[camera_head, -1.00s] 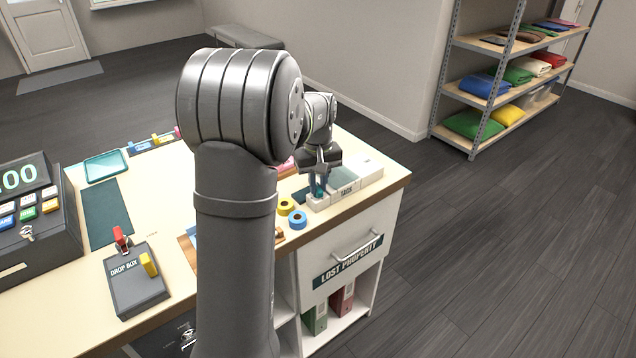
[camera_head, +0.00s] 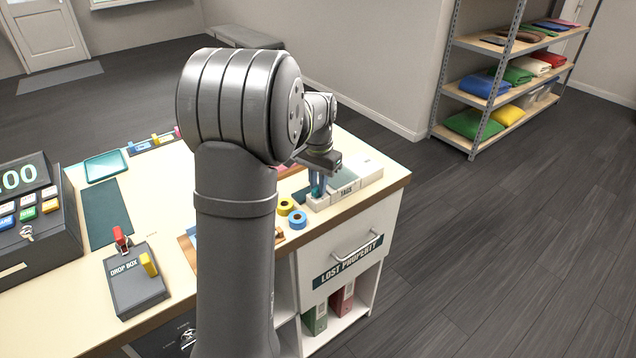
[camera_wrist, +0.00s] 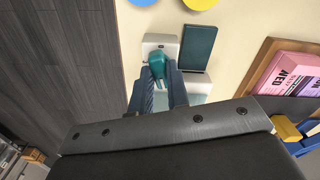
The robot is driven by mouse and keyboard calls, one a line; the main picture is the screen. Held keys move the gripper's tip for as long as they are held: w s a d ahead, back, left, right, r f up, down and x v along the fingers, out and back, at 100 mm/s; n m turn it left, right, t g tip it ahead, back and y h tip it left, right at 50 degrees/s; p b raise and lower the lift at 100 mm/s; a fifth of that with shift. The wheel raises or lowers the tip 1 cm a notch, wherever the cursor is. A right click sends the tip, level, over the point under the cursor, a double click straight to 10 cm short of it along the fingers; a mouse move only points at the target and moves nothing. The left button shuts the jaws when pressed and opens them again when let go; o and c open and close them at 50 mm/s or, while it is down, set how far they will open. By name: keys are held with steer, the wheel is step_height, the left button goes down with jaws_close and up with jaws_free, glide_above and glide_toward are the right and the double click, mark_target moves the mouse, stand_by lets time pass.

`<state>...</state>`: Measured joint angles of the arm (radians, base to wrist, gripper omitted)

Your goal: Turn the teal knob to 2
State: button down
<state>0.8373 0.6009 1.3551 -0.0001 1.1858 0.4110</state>
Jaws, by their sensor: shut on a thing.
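The teal knob (camera_wrist: 157,68) sits on a small white base (camera_wrist: 151,43) in the wrist view. My gripper (camera_wrist: 158,76) is shut on the knob, one finger on each side of it. In the head view my gripper (camera_head: 318,186) points down onto the white device near the counter's right edge, and the teal knob shows only in part between the fingers. No number marks around the knob can be read, and its setting is hidden.
A dark green pad (camera_wrist: 198,48) lies beside the white base. A box marked TAGS (camera_head: 346,189) adjoins the device. The till (camera_head: 32,215) and drop box (camera_head: 137,284) stand at left.

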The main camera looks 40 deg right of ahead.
steer(key=shift+m, duration=1.7)
steer(key=c, duration=1.4)
jaws_free()
step_height(320, 180, up, 18)
steer(key=shift+f, duration=0.25)
steer(key=shift+f, duration=0.1)
step_height(320, 180, down, 17)
steer(key=shift+f, duration=0.15)
